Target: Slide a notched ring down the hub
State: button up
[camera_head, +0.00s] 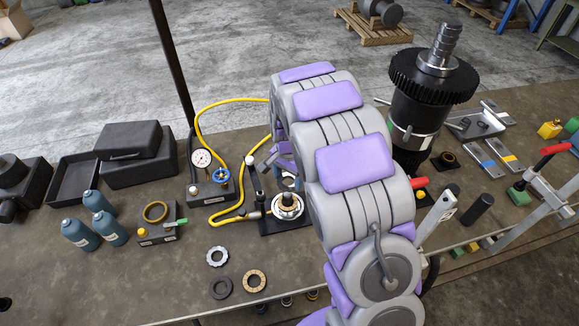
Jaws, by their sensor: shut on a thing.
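The hub (287,207) stands upright on a dark base plate in the middle of the bench, with a pale toothed rim around it and a tan ring low inside. My gripper (287,180) is just above the hub, partly hidden behind my own arm. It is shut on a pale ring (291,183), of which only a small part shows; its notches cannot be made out. On the bench in front lie a steel notched ring (217,256), a tan ring (254,281) and a dark ring (221,288), flat and apart.
A gauge (201,159) with a yellow hose (198,118) stands left of the hub. A large black gear assembly (421,105) rises at the right. Blue bottles (79,234) and dark boxes (137,158) are at the left. A dark post (172,62) stands behind the bench.

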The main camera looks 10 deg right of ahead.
aim_at(287, 194)
jog(key=shift+s+a+r+m+p, duration=0.15)
jog(key=shift+a+r+m+p, duration=0.2)
jog(key=shift+a+m+p, duration=0.35)
jog(key=shift+d+f, duration=0.45)
jog(key=shift+d, duration=0.25)
jog(key=shift+f, duration=0.45)
jog(key=shift+a+f, duration=0.2)
jog(key=shift+f, duration=0.5)
jog(key=shift+a+f, duration=0.2)
jog(key=shift+f, duration=0.45)
jog(key=shift+d+f+b, duration=0.15)
jog(key=shift+f+b, duration=0.15)
jog(key=shift+f, duration=0.35)
jog(key=shift+d+f+b, duration=0.15)
jog(key=shift+f+b, duration=0.15)
jog(key=shift+f, duration=0.35)
jog(key=shift+a+f, duration=0.15)
jog(key=shift+f, duration=0.85)
jog(key=o, duration=1.3)
jog(key=shift+o, duration=0.2)
